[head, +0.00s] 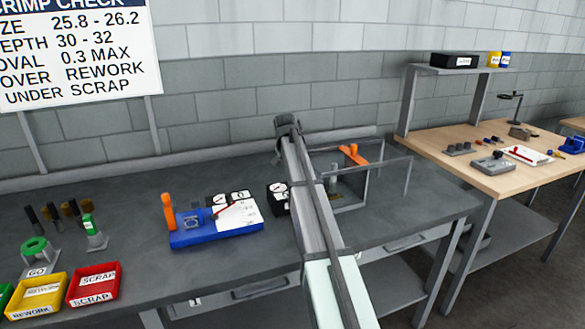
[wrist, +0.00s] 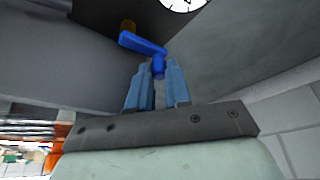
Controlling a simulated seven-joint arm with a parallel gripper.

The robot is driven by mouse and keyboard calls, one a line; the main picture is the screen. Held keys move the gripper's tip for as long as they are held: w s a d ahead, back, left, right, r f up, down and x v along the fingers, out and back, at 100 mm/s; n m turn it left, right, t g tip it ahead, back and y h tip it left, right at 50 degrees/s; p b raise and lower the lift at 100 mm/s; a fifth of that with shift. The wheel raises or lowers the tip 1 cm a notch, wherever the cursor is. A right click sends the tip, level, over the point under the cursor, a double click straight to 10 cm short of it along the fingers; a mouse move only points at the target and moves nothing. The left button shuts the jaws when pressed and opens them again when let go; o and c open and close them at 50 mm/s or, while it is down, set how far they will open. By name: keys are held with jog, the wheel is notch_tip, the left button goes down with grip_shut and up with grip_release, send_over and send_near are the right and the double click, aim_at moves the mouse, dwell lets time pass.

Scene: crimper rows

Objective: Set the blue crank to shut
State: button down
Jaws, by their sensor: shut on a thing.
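The blue crank (wrist: 143,44) shows in the wrist view as a short blue bar with a stub that reaches down between my fingertips. My gripper (wrist: 157,72) has its two blue-grey fingers shut on this stub, one finger on each side. I cannot make out the crank or my gripper in the head view, where my arm covers part of the bench. No marking for the crank's shut position can be read.
In the wrist view a white dial (wrist: 183,3) and a brownish-orange knob (wrist: 127,25) lie beyond the crank. In the head view a clear-panelled frame (head: 350,190) stands right of my arm, and a blue-based fixture (head: 215,236) stands left of it.

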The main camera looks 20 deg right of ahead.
jog(key=shift+d+m, duration=0.15)
jog(key=shift+m, duration=0.35)
jog(key=c, duration=1.1)
grip_release()
jog(key=shift+d, duration=0.1)
jog(key=shift+s, duration=0.1)
